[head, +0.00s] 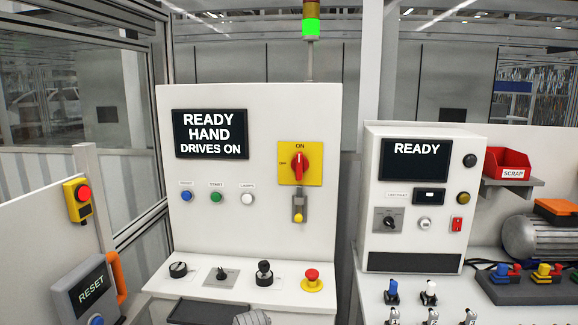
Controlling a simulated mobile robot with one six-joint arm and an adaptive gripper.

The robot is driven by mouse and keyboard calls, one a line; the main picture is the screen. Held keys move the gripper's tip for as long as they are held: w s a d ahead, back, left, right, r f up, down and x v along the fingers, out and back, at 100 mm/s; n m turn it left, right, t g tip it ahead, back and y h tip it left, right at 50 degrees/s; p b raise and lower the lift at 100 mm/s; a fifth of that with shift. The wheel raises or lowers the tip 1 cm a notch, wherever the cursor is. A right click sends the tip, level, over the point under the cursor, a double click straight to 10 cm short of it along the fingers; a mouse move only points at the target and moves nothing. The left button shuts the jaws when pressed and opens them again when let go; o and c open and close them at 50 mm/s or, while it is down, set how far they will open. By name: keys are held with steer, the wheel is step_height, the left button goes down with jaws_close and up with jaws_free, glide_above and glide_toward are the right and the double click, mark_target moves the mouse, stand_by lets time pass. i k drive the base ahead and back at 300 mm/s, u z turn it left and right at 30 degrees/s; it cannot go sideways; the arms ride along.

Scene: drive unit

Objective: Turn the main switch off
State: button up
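The main switch (299,166) is a red rotary handle on a square yellow plate (314,177), on the upright face of the left white cabinet. Its handle stands upright, towards the ON label at the top of the plate. An OFF label is at the left of the plate. A small grey holder with a yellow piece (298,208) hangs just below the plate. The cabinet's black display (210,134) reads "READY HAND DRIVES ON". I cannot make out my gripper in the head view.
Blue, green and white buttons (215,197) sit left of the switch. Knobs and a red emergency stop (312,276) are on the sloped desk below. A second cabinet (420,258) stands right. A grey ribbed object (252,317) shows at the bottom edge. The signal lamp (311,27) glows green.

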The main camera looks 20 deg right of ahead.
mark_target(299, 164)
steer(key=u, duration=0.7)
steer(key=k, duration=1.15)
steer(key=z, duration=0.6)
steer(key=i, duration=1)
